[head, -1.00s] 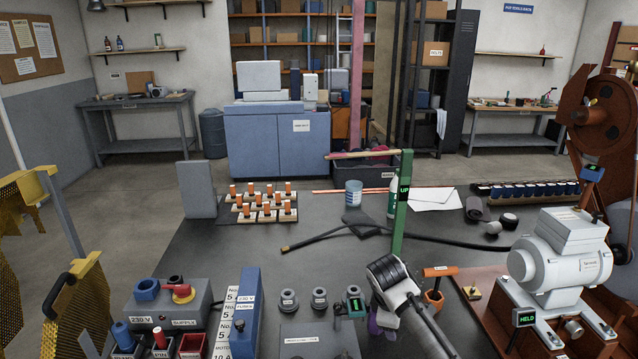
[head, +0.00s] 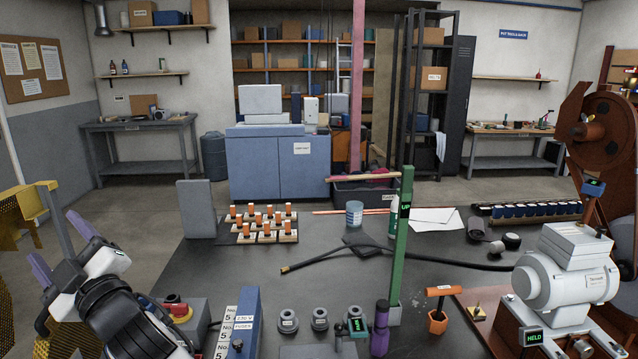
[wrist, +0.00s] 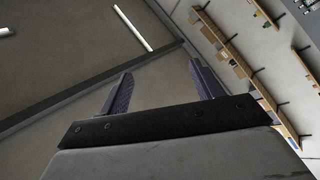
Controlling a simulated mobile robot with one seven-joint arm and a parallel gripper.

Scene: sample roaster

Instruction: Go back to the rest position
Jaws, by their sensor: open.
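My gripper (head: 58,246) is at the lower left in the head view, raised in front of the supply box and the yellow guard. Its two purple fingers are spread apart with nothing between them. In the wrist view my gripper (wrist: 158,90) is open and empty, with the ceiling and wall shelves beyond it. My arm covers much of the left end of the bench.
A purple-handled tool (head: 380,330) stands near the green post (head: 402,250). A yellow guard (head: 30,205) is close on the left.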

